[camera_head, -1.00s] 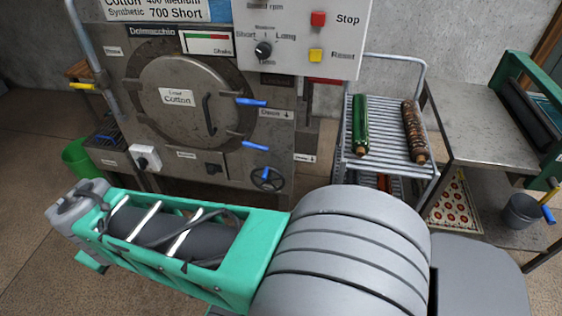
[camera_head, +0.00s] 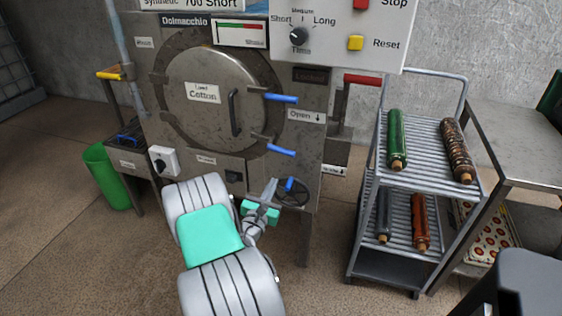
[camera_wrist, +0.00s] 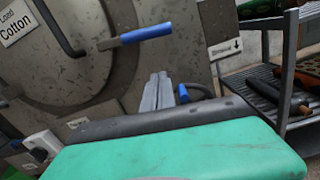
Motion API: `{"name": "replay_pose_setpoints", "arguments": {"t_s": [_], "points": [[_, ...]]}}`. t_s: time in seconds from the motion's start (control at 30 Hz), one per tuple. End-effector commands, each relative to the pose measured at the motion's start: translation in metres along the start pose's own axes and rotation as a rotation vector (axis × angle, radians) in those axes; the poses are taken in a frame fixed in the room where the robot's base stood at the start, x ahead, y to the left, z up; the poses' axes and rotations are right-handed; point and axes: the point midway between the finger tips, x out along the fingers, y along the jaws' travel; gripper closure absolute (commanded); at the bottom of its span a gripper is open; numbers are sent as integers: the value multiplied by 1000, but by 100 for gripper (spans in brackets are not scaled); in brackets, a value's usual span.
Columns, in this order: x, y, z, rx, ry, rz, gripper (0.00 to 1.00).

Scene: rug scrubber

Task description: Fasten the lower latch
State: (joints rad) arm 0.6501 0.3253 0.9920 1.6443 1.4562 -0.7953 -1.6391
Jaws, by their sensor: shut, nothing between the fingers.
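The lower latch (camera_head: 281,149) has a blue handle pointing right from the lower right rim of the round door (camera_head: 205,95). The upper latch (camera_head: 281,98) is a like blue handle above it. In the wrist view the lower latch (camera_wrist: 145,35) shows large, its metal bracket at its left end. My gripper (camera_head: 271,186) is shut and empty, below the lower latch and apart from it, just left of the handwheel (camera_head: 293,194). Its grey fingers (camera_wrist: 157,88) point up toward the machine in the wrist view. I cannot tell whether the latch is engaged.
The handwheel's blue knob (camera_wrist: 183,92) is close beside my fingers. A white dial box (camera_head: 163,160) juts out at the lower left, near a green bin (camera_head: 106,177). A rack trolley (camera_head: 440,158) with rolls stands to the right. Floor between is clear.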

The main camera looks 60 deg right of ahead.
Motion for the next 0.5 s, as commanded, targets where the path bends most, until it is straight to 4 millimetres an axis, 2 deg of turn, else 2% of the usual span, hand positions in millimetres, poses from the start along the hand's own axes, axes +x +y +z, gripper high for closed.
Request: {"name": "replay_pose_setpoints", "arguments": {"t_s": [0.33, 0.4, 0.5], "points": [[68, -2, 2, 5, -3, -5, 100], [70, 0, 20, 5, -3, -2, 100], [72, 0, 32, 5, -2, -1, 100]]}}
